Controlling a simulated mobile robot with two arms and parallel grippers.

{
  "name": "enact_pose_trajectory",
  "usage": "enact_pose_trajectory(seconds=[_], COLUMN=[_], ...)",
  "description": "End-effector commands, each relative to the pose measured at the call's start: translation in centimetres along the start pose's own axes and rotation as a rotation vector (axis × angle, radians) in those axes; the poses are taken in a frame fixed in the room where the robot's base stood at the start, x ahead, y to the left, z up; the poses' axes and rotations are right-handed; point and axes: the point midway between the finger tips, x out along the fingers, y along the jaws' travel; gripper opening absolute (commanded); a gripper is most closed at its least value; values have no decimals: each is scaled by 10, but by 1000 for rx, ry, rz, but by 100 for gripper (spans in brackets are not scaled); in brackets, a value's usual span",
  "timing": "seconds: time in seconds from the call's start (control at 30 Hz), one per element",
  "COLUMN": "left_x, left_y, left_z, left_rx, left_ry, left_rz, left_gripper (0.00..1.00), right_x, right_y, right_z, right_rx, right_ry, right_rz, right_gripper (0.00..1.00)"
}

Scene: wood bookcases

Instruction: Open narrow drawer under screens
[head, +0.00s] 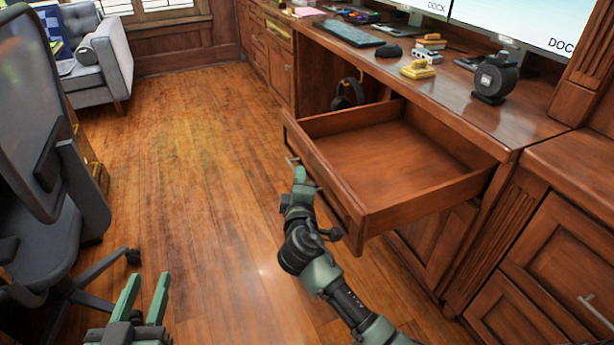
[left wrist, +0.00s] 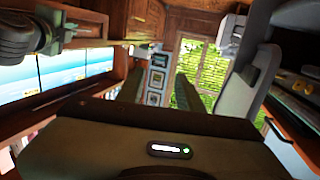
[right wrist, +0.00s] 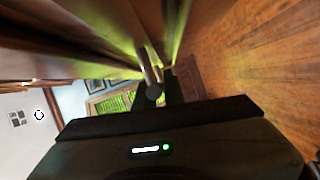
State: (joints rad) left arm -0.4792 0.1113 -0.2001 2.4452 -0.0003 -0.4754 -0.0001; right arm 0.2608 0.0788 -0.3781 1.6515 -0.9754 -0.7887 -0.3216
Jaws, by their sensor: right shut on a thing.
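The drawer (head: 390,155) under the screens is pulled well out from the wooden desk and looks empty inside. Its front panel faces left toward the open floor. My right gripper (head: 296,178) is shut on the drawer's handle (head: 291,161) at the front panel. In the right wrist view the metal handle (right wrist: 147,68) lies between my right fingers (right wrist: 162,90). My left gripper (head: 143,298) is open and empty, low over the floor, away from the drawer. Its spread fingers (left wrist: 155,92) also show in the left wrist view.
The screens (head: 520,22), a keyboard (head: 348,33) and a round black speaker (head: 495,77) stand on the desktop. Headphones (head: 347,95) hang beneath it. An office chair (head: 40,150) stands at the left, near my left gripper. The wood floor (head: 200,130) between is clear.

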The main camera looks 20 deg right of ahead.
Motion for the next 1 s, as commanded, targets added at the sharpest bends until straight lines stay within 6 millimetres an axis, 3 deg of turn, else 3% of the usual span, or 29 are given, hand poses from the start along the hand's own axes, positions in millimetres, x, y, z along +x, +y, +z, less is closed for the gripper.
enact_pose_trajectory(seconds=[0.23,0.33,0.73,1.0], left_x=[0,0,0,-12], left_y=[0,0,0,-7], left_z=[0,0,0,43], left_rx=[-1,-1,-1,2], left_ry=[2,2,-11,-238], left_rz=[0,1,0,-15], left_gripper=[36,36,36,36], right_x=[0,0,-6,-49], right_y=[-1,-1,0,0], right_z=[2,2,1,1], right_rx=[0,0,1,0], right_ry=[-4,-4,-1,-2], right_rz=[-2,-2,-2,-4], right_gripper=[0,32,32,32])
